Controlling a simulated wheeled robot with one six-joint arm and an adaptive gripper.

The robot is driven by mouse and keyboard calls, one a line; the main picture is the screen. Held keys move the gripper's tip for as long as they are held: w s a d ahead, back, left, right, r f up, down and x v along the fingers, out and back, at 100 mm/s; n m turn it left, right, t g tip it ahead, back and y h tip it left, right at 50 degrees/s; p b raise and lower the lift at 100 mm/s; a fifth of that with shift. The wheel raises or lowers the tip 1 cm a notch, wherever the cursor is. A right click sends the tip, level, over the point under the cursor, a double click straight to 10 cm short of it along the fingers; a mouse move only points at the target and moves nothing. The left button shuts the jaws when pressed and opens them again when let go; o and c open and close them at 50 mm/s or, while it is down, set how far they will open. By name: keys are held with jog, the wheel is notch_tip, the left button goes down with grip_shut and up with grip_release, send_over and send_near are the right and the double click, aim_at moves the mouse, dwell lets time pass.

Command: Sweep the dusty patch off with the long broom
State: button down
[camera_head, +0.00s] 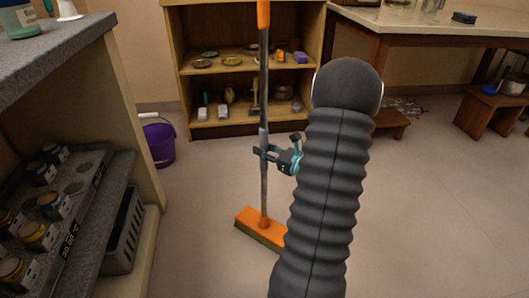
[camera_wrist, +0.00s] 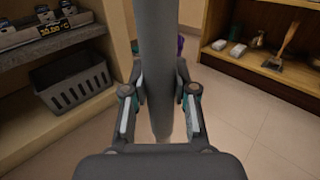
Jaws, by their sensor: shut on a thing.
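The long broom (camera_head: 264,90) stands upright in the head view, with a grey handle, an orange top and an orange head. Its broom head (camera_head: 258,226) is low at the floor; I cannot tell whether it touches. My gripper (camera_head: 268,153) is shut on the handle, partway down. In the wrist view the handle (camera_wrist: 158,60) runs between the two fingers of my gripper (camera_wrist: 160,100). My arm hides the right end of the broom head. I cannot make out the dusty patch on the floor.
A wooden shelf (camera_head: 222,131) with dishes and jars stands behind the broom. A purple bucket (camera_head: 159,145) stands at the left, beside a counter (camera_head: 60,50) with a grey basket (camera_head: 124,232) below. A table (camera_head: 440,22) and stools (camera_head: 490,112) are at the right. Bare floor surrounds the broom head.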

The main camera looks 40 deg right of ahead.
jog(key=shift+w+d, duration=0.15)
jog(key=shift+w, duration=0.2)
jog(key=shift+w+d, duration=0.45)
jog(key=shift+w, duration=0.2)
jog(key=shift+w+d, duration=0.1)
jog(key=shift+w, duration=0.1)
dwell(0.7)
jog(key=shift+w+d, duration=0.4)
jog(key=shift+w, duration=0.2)
jog(key=shift+w+d, duration=0.35)
jog(key=shift+w, duration=0.35)
jog(key=shift+w+d, duration=0.4)
jog(key=shift+w, duration=0.2)
jog(key=shift+w+d, duration=0.4)
jog(key=shift+w, duration=0.2)
jog(key=shift+w+d, duration=0.1)
jog(key=shift+w, duration=0.05)
